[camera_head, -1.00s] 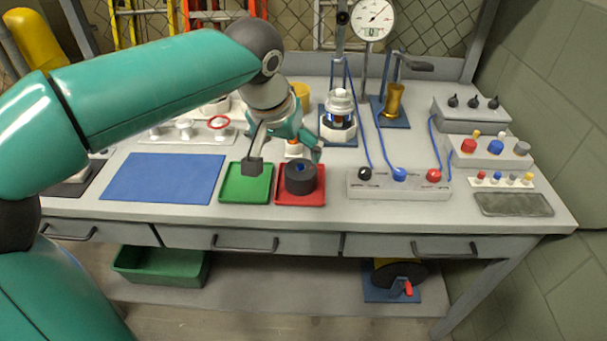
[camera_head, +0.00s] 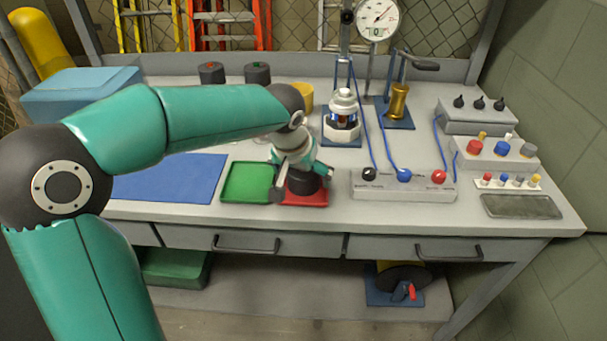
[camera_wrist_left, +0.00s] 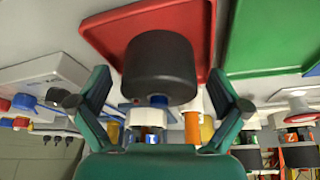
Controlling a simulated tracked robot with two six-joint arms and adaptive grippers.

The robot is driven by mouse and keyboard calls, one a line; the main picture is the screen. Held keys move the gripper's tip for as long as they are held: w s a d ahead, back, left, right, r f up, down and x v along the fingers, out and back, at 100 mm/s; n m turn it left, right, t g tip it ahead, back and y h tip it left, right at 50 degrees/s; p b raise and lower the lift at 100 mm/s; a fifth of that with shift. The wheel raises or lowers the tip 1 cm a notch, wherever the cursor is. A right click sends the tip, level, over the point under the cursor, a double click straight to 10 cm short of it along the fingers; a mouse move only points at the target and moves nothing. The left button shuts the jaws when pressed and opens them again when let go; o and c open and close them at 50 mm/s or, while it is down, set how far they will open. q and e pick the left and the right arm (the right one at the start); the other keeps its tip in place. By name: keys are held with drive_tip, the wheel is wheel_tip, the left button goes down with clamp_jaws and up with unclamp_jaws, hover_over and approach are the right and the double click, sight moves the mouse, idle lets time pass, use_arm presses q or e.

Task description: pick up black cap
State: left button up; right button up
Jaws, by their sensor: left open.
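The black cap (camera_head: 303,182) is a short dark cylinder on the red tray (camera_head: 318,198). In the left wrist view the cap (camera_wrist_left: 160,68) stands on the red tray (camera_wrist_left: 200,22), between and just beyond the fingertips. My left gripper (camera_head: 302,180) is over the red tray at the cap and partly hides it in the head view. In the left wrist view the gripper (camera_wrist_left: 157,103) has its fingers spread wide, one on each side of the cap, with gaps. It holds nothing. My right gripper is not in view.
The green tray (camera_head: 247,182) lies left of the red one, and a blue mat (camera_head: 165,178) further left. A grey box with black, blue and red knobs (camera_head: 403,185) stands close on the right. Two dark cylinders (camera_head: 257,73) stand at the back.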

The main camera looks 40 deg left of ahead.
use_arm(q)
drive_tip(key=c, duration=1.2)
drive_tip(key=shift+r, duration=0.1)
